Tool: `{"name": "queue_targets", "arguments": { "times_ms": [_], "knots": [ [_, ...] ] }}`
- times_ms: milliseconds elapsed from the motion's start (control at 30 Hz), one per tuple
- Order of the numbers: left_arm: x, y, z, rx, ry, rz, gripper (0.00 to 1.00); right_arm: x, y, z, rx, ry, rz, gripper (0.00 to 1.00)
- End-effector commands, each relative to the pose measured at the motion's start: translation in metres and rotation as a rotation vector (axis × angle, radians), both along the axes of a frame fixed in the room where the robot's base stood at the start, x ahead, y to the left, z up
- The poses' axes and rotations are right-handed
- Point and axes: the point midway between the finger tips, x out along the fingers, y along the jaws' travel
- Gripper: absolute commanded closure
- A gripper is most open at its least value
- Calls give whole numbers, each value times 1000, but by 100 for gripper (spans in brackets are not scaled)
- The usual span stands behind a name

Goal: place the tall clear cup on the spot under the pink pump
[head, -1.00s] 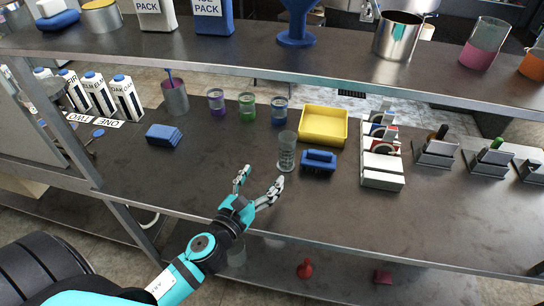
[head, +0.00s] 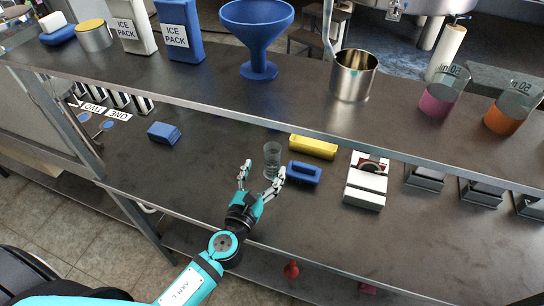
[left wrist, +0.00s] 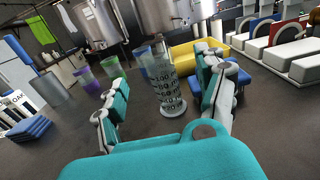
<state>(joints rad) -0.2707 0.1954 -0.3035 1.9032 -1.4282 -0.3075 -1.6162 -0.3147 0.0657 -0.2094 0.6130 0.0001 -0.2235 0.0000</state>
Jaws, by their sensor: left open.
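The tall clear cup (head: 272,153) stands upright on the counter, in front of the yellow tray and left of a blue brush-like block. In the left wrist view the cup (left wrist: 160,80) shows dark measuring marks and sits beyond and between my fingers. My left gripper (head: 262,170) is open and empty, with its fingertips close to the near side of the cup. It also shows in the left wrist view (left wrist: 168,88). I cannot make out a pink pump or a spot under it. My right gripper is not in view.
The upper shelf holds a blue funnel (head: 257,32), a steel pot (head: 353,75) and cups of pink (head: 437,103) and orange liquid (head: 503,118). A blue block (head: 303,172) stands close right of the cup, before the yellow tray (head: 313,146).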

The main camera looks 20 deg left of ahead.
Motion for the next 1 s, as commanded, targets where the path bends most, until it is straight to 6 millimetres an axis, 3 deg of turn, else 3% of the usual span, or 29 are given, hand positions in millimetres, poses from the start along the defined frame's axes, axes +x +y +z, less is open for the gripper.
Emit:
{"name": "queue_targets", "arguments": {
  "times_ms": [100, 300, 633, 933, 1000],
  "knots": [
    [19, -1, 1, 0, 0, 0, 27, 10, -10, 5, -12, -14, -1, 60],
    [31, -1, 2, 0, -1, 1, 27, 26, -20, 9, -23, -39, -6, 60],
    [75, 1, 8, 0, 0, 1, 27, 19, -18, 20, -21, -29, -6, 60],
    [80, 1, 7, 1, 1, 0, 27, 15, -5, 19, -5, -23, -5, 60],
    [80, 1, 7, 1, 1, 0, 35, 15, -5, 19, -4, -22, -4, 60]
  ]
}}
